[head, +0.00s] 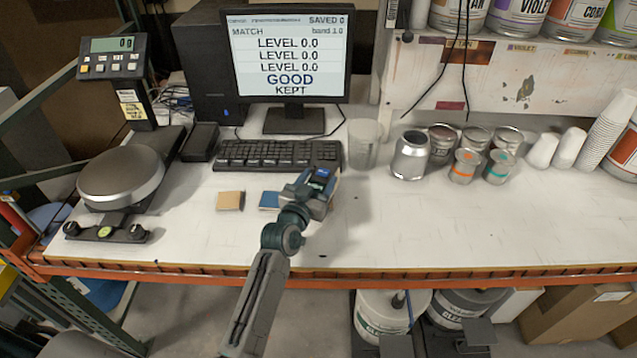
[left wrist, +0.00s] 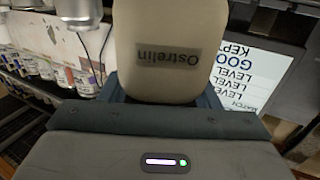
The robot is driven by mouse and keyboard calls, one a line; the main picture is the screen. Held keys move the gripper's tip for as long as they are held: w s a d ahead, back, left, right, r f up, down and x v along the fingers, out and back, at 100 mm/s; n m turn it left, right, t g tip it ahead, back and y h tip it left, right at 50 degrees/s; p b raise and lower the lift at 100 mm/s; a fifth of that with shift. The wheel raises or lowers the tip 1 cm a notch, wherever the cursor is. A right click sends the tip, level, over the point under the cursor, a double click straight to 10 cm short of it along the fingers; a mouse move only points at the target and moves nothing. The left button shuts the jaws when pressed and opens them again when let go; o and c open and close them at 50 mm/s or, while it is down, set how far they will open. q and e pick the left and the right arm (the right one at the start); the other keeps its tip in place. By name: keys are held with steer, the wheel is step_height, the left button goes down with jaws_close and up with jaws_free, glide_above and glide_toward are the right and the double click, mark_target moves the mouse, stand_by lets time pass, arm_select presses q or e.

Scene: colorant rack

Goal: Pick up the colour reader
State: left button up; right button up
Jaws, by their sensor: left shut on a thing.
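My left gripper (head: 318,188) is over the white bench, in front of the keyboard. It is shut on a small device with a pale body and a dark blue face, which I take as the colour reader (head: 322,173). In the left wrist view, the reader (left wrist: 158,30) is a beige rounded body with a dark label reading "Ostrelin", seen upside down, between the blue-grey fingers. The gripper hides part of the reader in the head view. I cannot tell how far it is above the bench. My right gripper is not in view.
A tan card (head: 230,201) and a blue card (head: 269,201) lie left of the gripper. The keyboard (head: 270,155), a clear beaker (head: 363,144) and a silver can (head: 410,156) stand behind. A scale (head: 120,178) is at left. The bench's right front is clear.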

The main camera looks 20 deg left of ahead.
arm_select(q)
steer(key=shift+r+p, duration=1.15)
steer(key=shift+r, duration=0.45)
steer(key=shift+r+p, duration=0.4)
steer(key=shift+r, duration=0.05)
steer(key=s+d+r+b, duration=0.1)
steer(key=s+b, duration=0.1)
steer(key=s, duration=1.4)
steer(key=shift+d, duration=0.2)
steer(key=shift+w, duration=0.1)
